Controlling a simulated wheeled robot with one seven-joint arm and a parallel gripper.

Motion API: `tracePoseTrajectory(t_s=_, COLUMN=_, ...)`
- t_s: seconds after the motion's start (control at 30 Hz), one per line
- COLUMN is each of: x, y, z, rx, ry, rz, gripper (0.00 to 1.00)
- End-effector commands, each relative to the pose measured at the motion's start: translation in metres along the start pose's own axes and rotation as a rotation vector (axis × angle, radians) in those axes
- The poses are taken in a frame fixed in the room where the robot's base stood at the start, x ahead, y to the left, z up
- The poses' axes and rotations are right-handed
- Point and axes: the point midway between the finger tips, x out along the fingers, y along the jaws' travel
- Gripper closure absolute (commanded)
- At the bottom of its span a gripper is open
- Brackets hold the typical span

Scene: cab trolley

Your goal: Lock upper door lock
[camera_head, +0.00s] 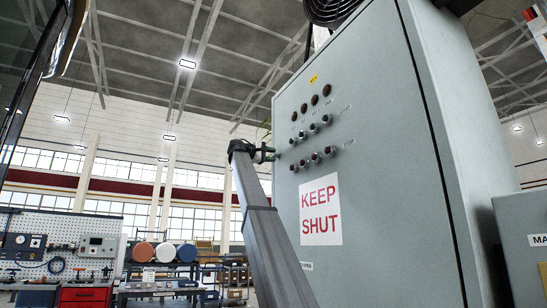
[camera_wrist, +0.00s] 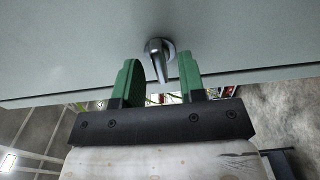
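The cabinet door (camera_head: 375,110) is a grey-green panel with a "KEEP SHUT" sign (camera_head: 321,212). In the wrist view a small metal lock (camera_wrist: 159,52) with a lever sits on the grey door face (camera_wrist: 90,45) near its edge. The lever points down in the picture, towards my gripper. My gripper (camera_wrist: 158,72) is open, with its two green fingers on either side of the lever; whether either finger touches it I cannot tell. In the head view my gripper (camera_head: 268,154) is at the door's left edge, and the lock there is too small to make out.
Rows of knobs and lamps (camera_head: 313,117) stick out of the door just right of my gripper. A fan (camera_head: 330,8) sits on top of the cabinet. A smaller grey box (camera_head: 525,245) stands at the right. A workbench with a pegboard (camera_head: 70,235) is far off at the left.

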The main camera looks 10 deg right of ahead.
Motion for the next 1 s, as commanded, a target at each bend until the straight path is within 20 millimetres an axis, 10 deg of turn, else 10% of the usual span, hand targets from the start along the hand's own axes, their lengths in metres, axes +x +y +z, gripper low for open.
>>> tracePoseTrajectory(t_s=0.47, x=0.0134, y=0.0000, z=0.0000, rx=0.000, ry=0.000, rz=0.001, gripper=0.63)
tracePoseTrajectory(t_s=0.6, x=0.0133, y=-0.0001, z=0.0000, rx=0.000, ry=0.000, rz=0.000, gripper=1.00)
tracePoseTrajectory(t_s=1.0, x=0.0131, y=-0.0003, z=0.0001, rx=0.042, ry=0.000, rz=0.000, gripper=1.00)
